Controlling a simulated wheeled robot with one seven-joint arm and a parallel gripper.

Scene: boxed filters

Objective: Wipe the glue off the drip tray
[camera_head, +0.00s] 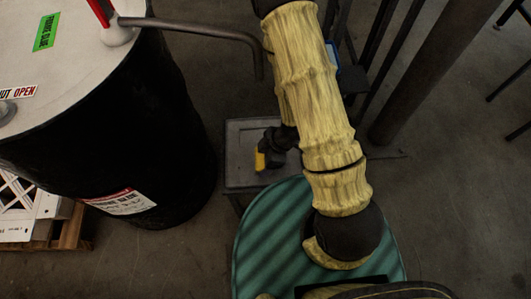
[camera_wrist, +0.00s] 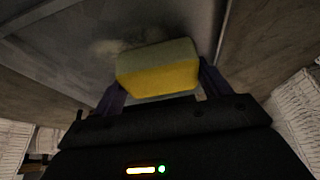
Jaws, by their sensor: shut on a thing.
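The drip tray (camera_head: 238,157) is a grey square tray on a low stand, below the spout of the black drum. My gripper (camera_head: 268,150) is over the tray and shut on a yellow sponge (camera_head: 260,160). In the wrist view the sponge (camera_wrist: 158,70) sits between the two fingers of my gripper (camera_wrist: 160,88), with a greyish-yellow face upward in the picture. A pale smear of glue (camera_wrist: 108,46) shows on the tray surface (camera_wrist: 55,50), just beyond the sponge's left side. Whether the sponge touches the tray I cannot tell.
A black drum (camera_head: 110,110) with a white lid and a green label stands at the left. Its bent pipe (camera_head: 200,30) reaches over the tray's far side. A dark post (camera_head: 415,75) stands at the right. A wooden pallet (camera_head: 75,230) is at lower left.

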